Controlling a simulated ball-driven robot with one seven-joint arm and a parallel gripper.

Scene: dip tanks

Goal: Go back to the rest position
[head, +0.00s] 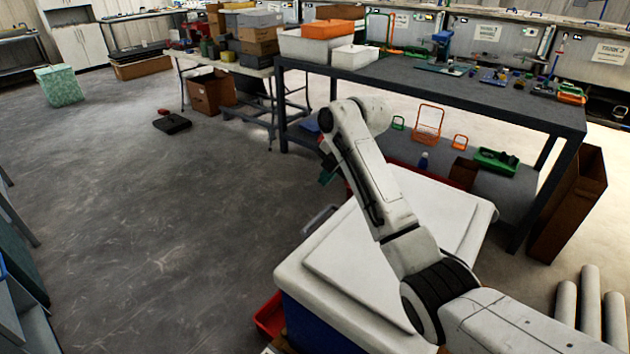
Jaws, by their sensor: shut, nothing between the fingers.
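My white arm (375,175) rises from the lower right over a white-lidded box and bends at its top, in front of the dark workbench (470,95). The end of the arm is turned away behind its own link. I cannot make out my gripper or its fingers. A small dark and teal shape (327,176) shows just left of the arm; I cannot tell what it is.
The white-lidded blue box (335,285) stands close below the arm. The workbench carries bins and tools, with baskets on its lower shelf. A brown box (570,205) and grey cylinders (590,310) stand right. Open floor (160,230) lies left.

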